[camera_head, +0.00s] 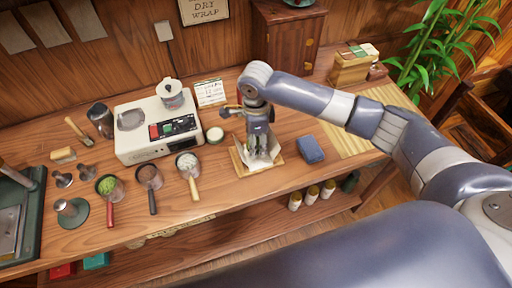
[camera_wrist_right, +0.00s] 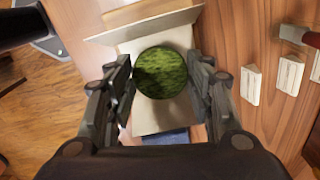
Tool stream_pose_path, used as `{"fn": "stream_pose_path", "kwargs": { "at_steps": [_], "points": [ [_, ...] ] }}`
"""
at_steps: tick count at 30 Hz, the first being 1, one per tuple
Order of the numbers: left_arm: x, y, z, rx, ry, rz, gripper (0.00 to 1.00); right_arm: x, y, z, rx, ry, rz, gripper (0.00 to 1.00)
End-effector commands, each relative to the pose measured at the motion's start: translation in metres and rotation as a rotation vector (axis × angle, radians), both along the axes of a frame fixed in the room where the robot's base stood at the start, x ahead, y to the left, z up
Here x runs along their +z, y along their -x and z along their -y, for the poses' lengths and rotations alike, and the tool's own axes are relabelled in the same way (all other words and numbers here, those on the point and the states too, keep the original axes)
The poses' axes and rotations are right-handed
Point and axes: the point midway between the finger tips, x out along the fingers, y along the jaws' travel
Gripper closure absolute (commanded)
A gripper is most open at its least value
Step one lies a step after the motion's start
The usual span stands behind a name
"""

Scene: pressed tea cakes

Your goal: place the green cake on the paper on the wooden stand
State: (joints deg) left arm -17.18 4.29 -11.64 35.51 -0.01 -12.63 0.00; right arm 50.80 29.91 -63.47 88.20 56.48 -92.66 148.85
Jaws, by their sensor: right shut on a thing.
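My right gripper (camera_head: 259,153) points down over the white paper (camera_head: 246,158) on the wooden stand (camera_head: 241,171) in the head view. In the right wrist view, the round, mossy green cake (camera_wrist_right: 163,73) lies between the two fingers of the right gripper (camera_wrist_right: 166,80), which is shut on it. The pale paper (camera_wrist_right: 158,120) shows behind the cake, with a flap raised at the top. I cannot tell whether the cake touches the paper. The gripper hides the cake in the head view. My left gripper is not in view.
A blue block (camera_head: 310,149) lies just right of the stand. Several handled cups, including one of green powder (camera_head: 107,186), stand further left. A bamboo mat (camera_head: 352,140) lies right.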

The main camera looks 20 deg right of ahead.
Motion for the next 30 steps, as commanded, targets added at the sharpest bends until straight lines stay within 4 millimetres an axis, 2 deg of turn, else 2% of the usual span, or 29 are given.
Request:
{"fn": "stream_pose_path", "kwargs": {
  "at_steps": [10, 22, 23, 24, 25, 30],
  "points": [
    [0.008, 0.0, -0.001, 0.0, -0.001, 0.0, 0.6, -0.04, 0.0, 0.0, 0.001, 0.001, 0.0, 0.68],
    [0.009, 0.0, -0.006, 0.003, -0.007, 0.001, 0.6, -0.045, 0.001, 0.0, 0.003, 0.0, 0.0, 0.68],
    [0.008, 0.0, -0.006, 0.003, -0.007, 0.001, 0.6, -0.045, 0.0, 0.0, 0.003, 0.0, 0.001, 0.45],
    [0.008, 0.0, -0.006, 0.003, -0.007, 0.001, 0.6, -0.045, 0.0, 0.0, 0.003, 0.0, 0.001, 0.36],
    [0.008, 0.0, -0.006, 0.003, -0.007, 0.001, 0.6, -0.045, 0.0, 0.0, 0.003, 0.0, 0.001, 0.32],
    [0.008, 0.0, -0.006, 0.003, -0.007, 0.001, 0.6, -0.045, 0.0, 0.0, 0.003, 0.0, 0.001, 0.32]
  ]
}}
